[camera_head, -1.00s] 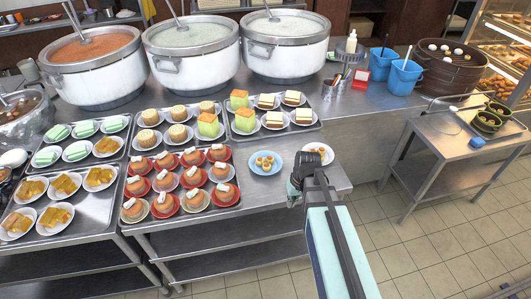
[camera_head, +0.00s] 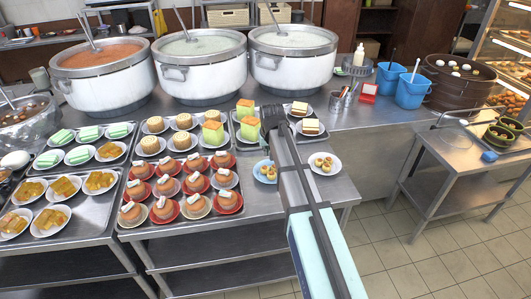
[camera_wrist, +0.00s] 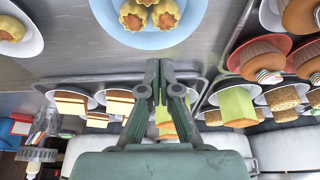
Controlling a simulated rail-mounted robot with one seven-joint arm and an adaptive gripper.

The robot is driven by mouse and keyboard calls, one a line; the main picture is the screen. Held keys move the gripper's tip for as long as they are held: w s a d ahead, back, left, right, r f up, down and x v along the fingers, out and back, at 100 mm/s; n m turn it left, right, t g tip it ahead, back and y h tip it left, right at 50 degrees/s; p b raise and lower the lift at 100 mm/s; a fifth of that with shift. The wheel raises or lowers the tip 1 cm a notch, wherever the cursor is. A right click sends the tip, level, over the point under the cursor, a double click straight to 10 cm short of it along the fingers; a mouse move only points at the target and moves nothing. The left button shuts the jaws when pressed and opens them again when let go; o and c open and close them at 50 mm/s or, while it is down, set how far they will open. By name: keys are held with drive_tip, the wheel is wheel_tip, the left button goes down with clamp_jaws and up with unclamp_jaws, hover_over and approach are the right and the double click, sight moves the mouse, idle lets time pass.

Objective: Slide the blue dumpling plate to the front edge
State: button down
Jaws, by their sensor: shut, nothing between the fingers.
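The blue plate (camera_head: 258,177), holding small golden dumplings (camera_head: 268,172), sits on the steel table (camera_head: 343,185). My arm covers its right side in the head view. In the wrist view the blue plate (camera_wrist: 150,40) is at the top, cut off by the frame, with several dumplings on it. My gripper (camera_wrist: 161,66) is shut and empty, its fingertips close to the plate's tray-side rim, the side away from the table's front edge. I cannot tell whether they touch the rim. In the head view my arm hides the fingers.
A white plate of dumplings (camera_head: 323,164) stands right of the blue plate. A tray of sponge cakes and layered slices (camera_head: 240,143) lies behind, and a tray of cakes on red plates (camera_head: 126,222) lies left. Large stockpots (camera_head: 293,68) stand at the back. Bare table lies in front.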

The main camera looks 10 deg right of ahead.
drive_tip(key=shift+p+x, duration=0.9)
drive_tip(key=shift+x, duration=3)
drive_tip(key=b, duration=0.2)
approach(270, 182)
drive_tip(key=x, duration=0.5)
drive_tip(key=shift+s+f, duration=0.2)
drive_tip(key=shift+s, duration=0.1)
